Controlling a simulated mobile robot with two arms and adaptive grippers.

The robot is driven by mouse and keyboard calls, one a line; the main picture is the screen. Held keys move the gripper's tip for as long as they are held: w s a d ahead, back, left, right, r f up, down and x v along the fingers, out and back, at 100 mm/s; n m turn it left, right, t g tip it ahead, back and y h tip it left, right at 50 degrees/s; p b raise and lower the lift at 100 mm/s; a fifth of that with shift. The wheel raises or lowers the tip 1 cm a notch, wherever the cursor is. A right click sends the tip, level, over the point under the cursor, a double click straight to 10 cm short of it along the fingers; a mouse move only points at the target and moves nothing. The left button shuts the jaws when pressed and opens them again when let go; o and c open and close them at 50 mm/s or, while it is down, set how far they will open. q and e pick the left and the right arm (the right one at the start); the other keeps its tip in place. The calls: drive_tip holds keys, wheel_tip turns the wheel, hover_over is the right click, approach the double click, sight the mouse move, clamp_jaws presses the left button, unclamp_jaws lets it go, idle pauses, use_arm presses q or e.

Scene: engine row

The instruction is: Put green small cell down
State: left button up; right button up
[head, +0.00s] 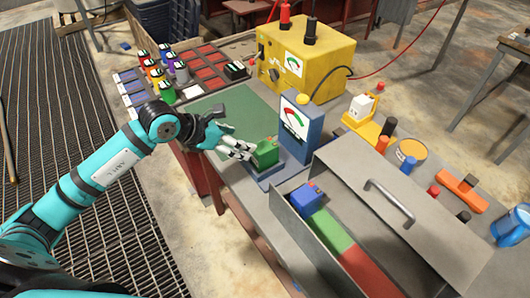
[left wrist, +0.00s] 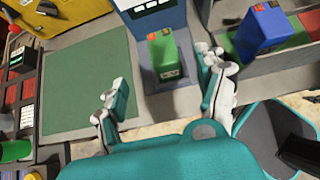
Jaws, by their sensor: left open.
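The green small cell (head: 265,155), with terminals on top, stands on the base plate of the blue tester (head: 300,128). In the left wrist view the green cell (left wrist: 165,58) stands upright in front of the blue tester housing (left wrist: 152,14). My left gripper (head: 238,149) is open at the front left of the cell. In the left wrist view its fingers (left wrist: 163,78) are spread wide, one to each side and nearer the camera, with gaps between them and the cell. The cell's lower edge in the head view is partly hidden. My right gripper is not in view.
A green mat (head: 235,108) lies left of the tester. A yellow machine (head: 305,60) stands behind. A grey bin (head: 310,240) with blue, green and red blocks is at the front right, beside a grey lid with a handle (head: 390,203). Several coloured cells stand at the back left.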

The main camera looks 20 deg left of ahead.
sight(265, 145)
use_arm(q)
drive_tip(key=p+x, duration=0.1)
drive_tip(key=x, duration=0.5)
drive_tip(key=shift+d, duration=0.1)
drive_tip(key=shift+w+d+f+p, duration=0.1)
drive_tip(key=shift+w+d+p, duration=0.1)
drive_tip(key=shift+p, duration=0.3)
drive_tip(key=p+x, duration=0.1)
drive_tip(key=x, duration=0.2)
drive_tip(key=shift+w+d+f+p, duration=0.1)
drive_tip(key=shift+w+d+p, duration=0.05)
drive_tip(key=shift+d+p, duration=0.15)
drive_tip(key=shift+w+d+f, duration=0.2)
drive_tip(key=shift+w+f, duration=0.05)
drive_tip(key=shift+f, duration=0.2)
clamp_jaws()
drive_tip(key=shift+w+r, duration=0.1)
drive_tip(key=shift+r, duration=0.15)
